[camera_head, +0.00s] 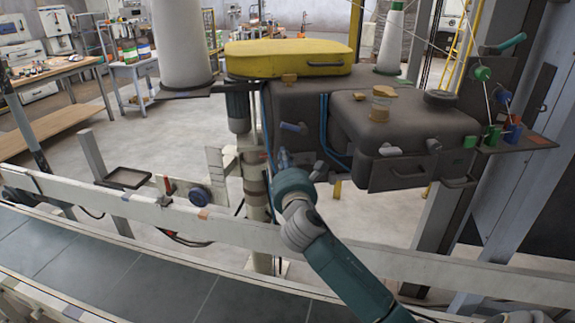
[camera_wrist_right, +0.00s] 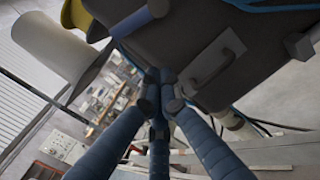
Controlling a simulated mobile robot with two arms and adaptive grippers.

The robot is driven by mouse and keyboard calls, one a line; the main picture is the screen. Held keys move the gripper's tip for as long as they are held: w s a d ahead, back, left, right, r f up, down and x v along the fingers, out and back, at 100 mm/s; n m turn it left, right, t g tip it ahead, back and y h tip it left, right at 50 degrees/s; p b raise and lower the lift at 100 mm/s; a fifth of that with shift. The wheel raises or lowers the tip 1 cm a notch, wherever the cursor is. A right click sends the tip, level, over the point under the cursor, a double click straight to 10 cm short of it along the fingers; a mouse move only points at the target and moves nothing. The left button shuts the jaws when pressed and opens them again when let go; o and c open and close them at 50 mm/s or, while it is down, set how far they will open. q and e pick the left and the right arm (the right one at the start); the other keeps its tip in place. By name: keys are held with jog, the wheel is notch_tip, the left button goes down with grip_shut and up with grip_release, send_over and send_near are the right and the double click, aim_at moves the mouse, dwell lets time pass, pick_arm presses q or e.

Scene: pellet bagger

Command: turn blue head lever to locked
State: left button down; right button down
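A small blue lever (camera_head: 293,127) sticks out from the front of the dark grey machine head (camera_head: 290,100), below the yellow case. A blue lever also shows at the top of the right wrist view (camera_wrist_right: 138,22), by the dark housing (camera_wrist_right: 185,35). My right gripper (camera_head: 283,157) is just below the lever in the head view, apart from it. In the wrist view its blue-grey fingers (camera_wrist_right: 160,80) run together at the tips with nothing seen between them. My left gripper is out of view.
A pale rail (camera_head: 400,262) crosses in front, under my right arm. A yellow case (camera_head: 285,58) tops the head. A grey box (camera_head: 400,130) with a handle juts out to the right. A bracket (camera_head: 490,150) with coloured parts stands further right. A pale column (camera_head: 255,180) stands below.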

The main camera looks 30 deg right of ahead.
aim_at(287, 127)
jog(key=r, duration=0.1)
jog(key=d+r+p, duration=0.1)
jog(key=r, duration=0.1)
jog(key=shift+w+d+r+p, duration=0.1)
jog(key=shift+d+r+p, duration=0.2)
jog(key=shift+r+p, duration=0.1)
